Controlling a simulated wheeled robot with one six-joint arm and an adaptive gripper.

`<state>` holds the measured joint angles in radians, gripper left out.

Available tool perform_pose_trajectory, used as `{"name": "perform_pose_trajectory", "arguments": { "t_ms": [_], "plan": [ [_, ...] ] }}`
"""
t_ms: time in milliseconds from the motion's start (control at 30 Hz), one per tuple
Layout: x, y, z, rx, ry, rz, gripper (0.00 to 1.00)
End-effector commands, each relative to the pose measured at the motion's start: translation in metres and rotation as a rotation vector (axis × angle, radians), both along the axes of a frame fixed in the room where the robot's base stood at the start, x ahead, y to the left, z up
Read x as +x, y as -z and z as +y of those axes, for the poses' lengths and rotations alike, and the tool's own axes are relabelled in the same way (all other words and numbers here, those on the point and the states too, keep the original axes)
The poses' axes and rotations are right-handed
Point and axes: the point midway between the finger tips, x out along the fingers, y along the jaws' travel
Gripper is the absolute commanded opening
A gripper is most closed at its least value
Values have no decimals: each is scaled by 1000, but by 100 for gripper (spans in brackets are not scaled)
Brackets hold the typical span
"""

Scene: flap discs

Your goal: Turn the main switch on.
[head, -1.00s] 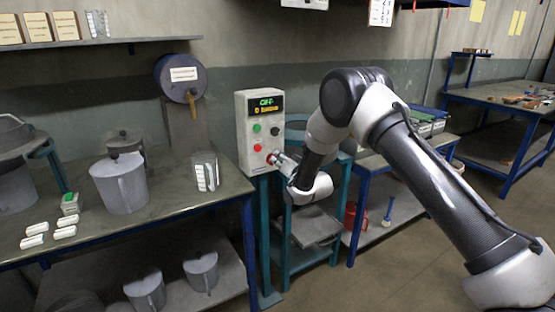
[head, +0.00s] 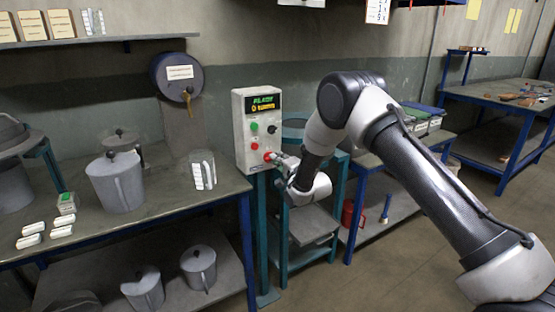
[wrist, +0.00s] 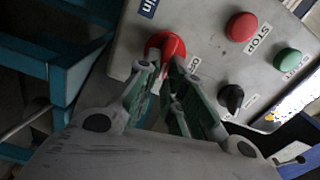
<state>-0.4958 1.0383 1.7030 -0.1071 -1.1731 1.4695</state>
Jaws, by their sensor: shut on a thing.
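The grey control box (head: 240,125) stands on a teal post in the head view. Its display (head: 263,103) shows green text that looks like READY, with a yellow line below. The main switch is a red knob low on the box face; in the wrist view the red knob (wrist: 166,45) sits beside a dark label ending in "in". My gripper (wrist: 163,66) is shut on this knob, its green-grey fingers at its near side and partly hiding it. In the head view my gripper (head: 275,158) reaches the box from the right.
The box also has a red STOP button (wrist: 241,27), a green button (wrist: 287,61) and a black knob (wrist: 231,97) close to my fingers. A workbench (head: 150,215) with grey jugs (head: 117,182) stands left. A teal stand (head: 310,225) is below my arm.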

Motion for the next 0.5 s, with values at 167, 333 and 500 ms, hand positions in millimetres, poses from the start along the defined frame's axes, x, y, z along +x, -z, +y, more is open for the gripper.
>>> {"name": "perform_pose_trajectory", "arguments": {
  "t_ms": [167, 333, 500],
  "plan": [
    [1, 2, -1, 72, 2, 49, 0],
    [1, 3, -1, 112, 2, 77, 0],
    [1, 4, -2, 129, 3, 88, 0]
  ]
}}
